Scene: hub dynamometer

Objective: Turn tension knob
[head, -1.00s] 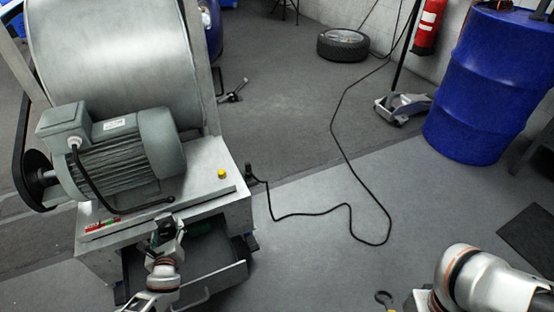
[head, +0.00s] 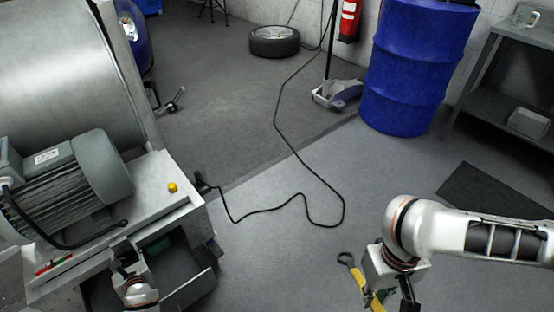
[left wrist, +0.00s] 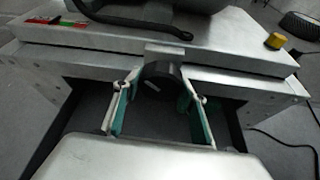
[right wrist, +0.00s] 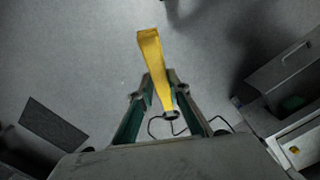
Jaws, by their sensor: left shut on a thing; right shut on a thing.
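The tension knob (left wrist: 163,84) is black and round with a pale mark, on the front edge of the metal machine's base in the left wrist view. My left gripper (left wrist: 158,100) has its teal-padded fingers on both sides of the knob and is shut on it. In the head view, my left gripper (head: 124,262) is at the machine's front and mostly hides the knob. My right gripper (right wrist: 160,98) is shut on a yellow-handled tool (right wrist: 154,65), away from the machine.
The machine carries a grey motor (head: 75,180), a large drum (head: 65,75) and a yellow button (head: 172,187). An open drawer (head: 190,286) sits below. A black cable (head: 290,203) lies on the floor. A blue barrel (head: 415,65) and a shelf (head: 500,98) stand at right.

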